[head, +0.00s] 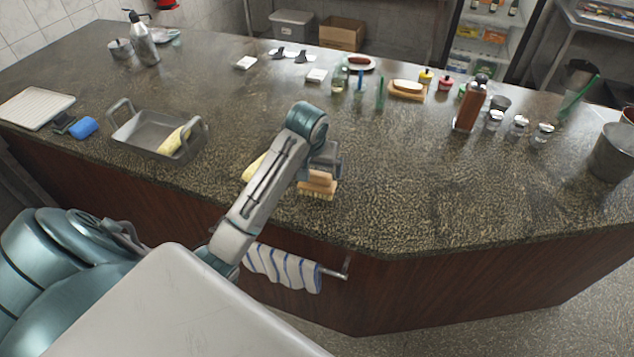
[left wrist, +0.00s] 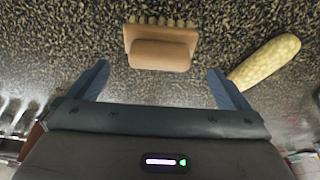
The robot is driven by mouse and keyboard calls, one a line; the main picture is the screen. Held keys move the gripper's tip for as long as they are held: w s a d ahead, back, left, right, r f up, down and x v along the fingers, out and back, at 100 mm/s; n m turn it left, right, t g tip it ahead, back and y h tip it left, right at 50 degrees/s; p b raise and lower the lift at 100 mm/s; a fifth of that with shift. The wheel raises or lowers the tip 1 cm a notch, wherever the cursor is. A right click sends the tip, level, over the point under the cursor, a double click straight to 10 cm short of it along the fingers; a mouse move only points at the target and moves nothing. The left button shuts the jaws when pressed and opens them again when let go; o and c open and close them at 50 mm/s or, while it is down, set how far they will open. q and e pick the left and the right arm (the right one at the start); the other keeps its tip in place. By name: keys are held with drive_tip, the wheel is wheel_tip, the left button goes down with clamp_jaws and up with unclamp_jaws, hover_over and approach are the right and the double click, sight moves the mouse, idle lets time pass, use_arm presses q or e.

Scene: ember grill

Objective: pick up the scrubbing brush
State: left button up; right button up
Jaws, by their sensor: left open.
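The scrubbing brush (head: 318,186) has a tan wooden block and handle with pale bristles. It stands bristles down on the dark speckled counter, near the front edge. In the left wrist view the brush (left wrist: 160,50) lies just beyond the fingertips, roughly centred between them. My right gripper is not in view.
A corn cob (left wrist: 265,62) lies right of the brush in the left wrist view. A metal roasting pan (head: 150,135) with a yellow cob stands to the left. A striped towel (head: 283,268) hangs on the counter front. Bottles and shakers stand behind; the counter right of the brush is clear.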

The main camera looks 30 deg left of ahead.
sight(317, 173)
use_arm(q)
drive_tip(key=shift+x, duration=0.95)
drive_tip(key=p+x, duration=0.3)
drive_tip(key=x, duration=0.1)
drive_tip(key=shift+w+f, duration=0.2)
drive_tip(key=shift+f, duration=0.1)
drive_tip(key=shift+w+a+f, duration=0.1)
drive_tip(key=shift+w+f, duration=0.05)
drive_tip(key=shift+f, duration=0.25)
drive_tip(key=c, duration=0.7)
drive_tip(key=shift+r, duration=0.1)
